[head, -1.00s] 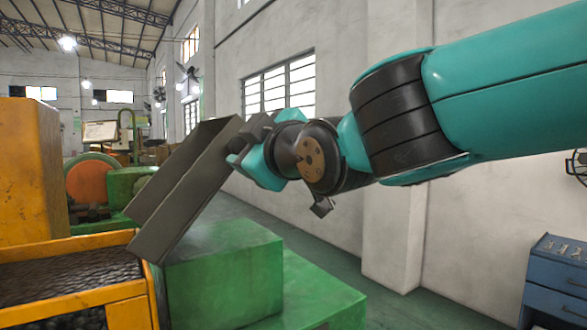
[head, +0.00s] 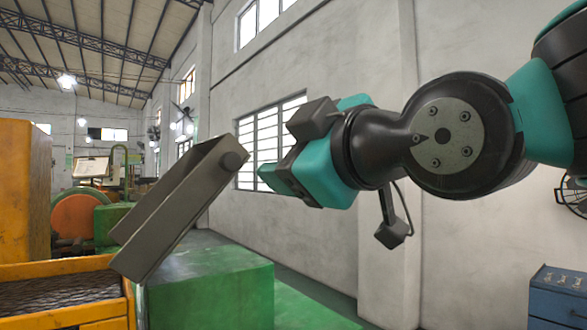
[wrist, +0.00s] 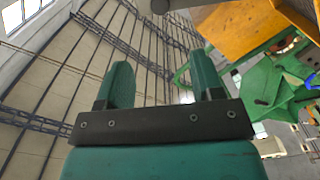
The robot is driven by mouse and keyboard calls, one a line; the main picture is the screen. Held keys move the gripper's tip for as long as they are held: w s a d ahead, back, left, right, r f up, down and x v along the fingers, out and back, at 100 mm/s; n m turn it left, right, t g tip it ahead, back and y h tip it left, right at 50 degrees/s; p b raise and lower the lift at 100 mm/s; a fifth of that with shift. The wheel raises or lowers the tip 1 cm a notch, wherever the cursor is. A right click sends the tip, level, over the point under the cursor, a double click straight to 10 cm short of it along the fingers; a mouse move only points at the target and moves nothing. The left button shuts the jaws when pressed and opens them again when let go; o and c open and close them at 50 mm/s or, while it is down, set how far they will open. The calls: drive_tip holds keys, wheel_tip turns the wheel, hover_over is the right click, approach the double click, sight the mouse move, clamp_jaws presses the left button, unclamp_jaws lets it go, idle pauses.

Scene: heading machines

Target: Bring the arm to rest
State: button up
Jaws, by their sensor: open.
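My gripper (head: 268,180) is in the middle of the head view, raised in front of the white wall. It points left toward a grey metal chute (head: 180,210) and stands apart from the round knob at the chute's upper end. In the wrist view my gripper (wrist: 165,85) shows two teal fingers spread apart with nothing between them. The elbow side of my arm runs off to the upper right of the head view.
The tilted chute rises from an orange bin (head: 70,310) at lower left. A green block (head: 215,290) stands below it. A blue cabinet (head: 558,298) is at lower right. The space between the arm and the green block is clear.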

drive_tip(key=d+f+m+g+h, duration=0.2)
drive_tip(key=d+f+g, duration=0.15)
drive_tip(key=f, duration=0.75)
drive_tip(key=s+d+f+m+g+h, duration=0.2)
drive_tip(key=s+d+f+m+g, duration=0.1)
drive_tip(key=s+d+f+g, duration=0.2)
drive_tip(key=s+d+f+m+g+h, duration=0.1)
drive_tip(key=s+d+f+m+g, duration=0.3)
drive_tip(key=s+f, duration=0.4)
wheel_tip(320, 180, down, 6)
drive_tip(key=shift+s+d+f+g+h, duration=0.2)
drive_tip(key=shift+s+d+g+h, duration=0.3)
drive_tip(key=shift+g, duration=0.75)
drive_tip(key=shift+w, duration=0.2)
